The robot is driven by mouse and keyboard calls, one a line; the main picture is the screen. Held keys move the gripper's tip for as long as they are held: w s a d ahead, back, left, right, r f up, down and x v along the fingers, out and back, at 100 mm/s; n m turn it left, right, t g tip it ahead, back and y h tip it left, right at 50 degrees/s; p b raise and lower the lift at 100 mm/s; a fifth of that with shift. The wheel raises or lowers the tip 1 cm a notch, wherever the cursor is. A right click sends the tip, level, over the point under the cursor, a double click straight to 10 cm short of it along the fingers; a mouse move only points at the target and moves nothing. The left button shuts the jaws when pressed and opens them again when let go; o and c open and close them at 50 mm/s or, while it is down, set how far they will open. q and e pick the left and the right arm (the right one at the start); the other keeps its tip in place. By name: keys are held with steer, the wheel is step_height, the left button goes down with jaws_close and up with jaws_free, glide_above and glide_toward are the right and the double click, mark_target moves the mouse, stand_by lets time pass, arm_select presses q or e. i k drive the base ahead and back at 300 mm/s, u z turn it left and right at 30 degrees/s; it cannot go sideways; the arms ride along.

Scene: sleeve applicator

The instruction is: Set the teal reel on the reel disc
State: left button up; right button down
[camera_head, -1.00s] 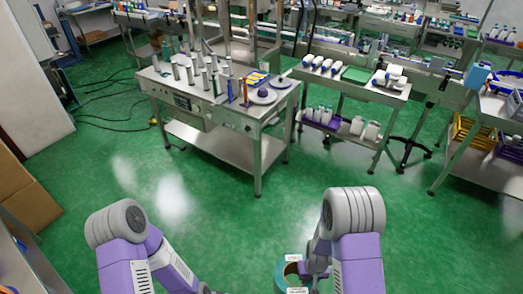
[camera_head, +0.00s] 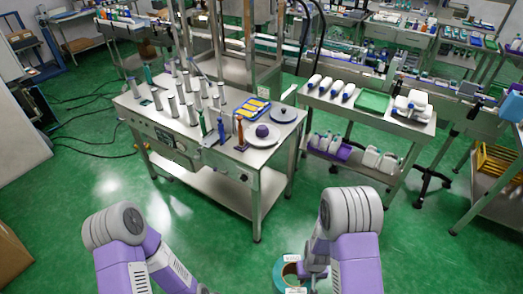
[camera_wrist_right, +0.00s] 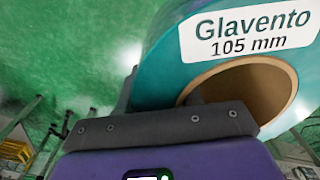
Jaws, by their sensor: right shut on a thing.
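The teal reel (camera_head: 279,279) hangs at the bottom edge of the head view, held by my right gripper (camera_head: 303,272). In the right wrist view the reel (camera_wrist_right: 165,65) has a brown cardboard core and a white label reading "Glavento 105 mm". The right gripper (camera_wrist_right: 160,95) is shut on its wall, with one finger in the core and one outside. A pale disc (camera_head: 274,140) with a purple hub lies on the machine table's right part; a greyer disc (camera_head: 284,116) with a dark hub lies behind it. I cannot tell which is the reel disc. My left gripper is out of view.
The metal machine table (camera_head: 190,150) carries several upright grey cylinders and a blue tray with yellow items (camera_head: 252,108). Green floor lies open before me.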

mark_target(263, 133)
steer(key=i, duration=1.25)
steer(key=u, duration=0.5)
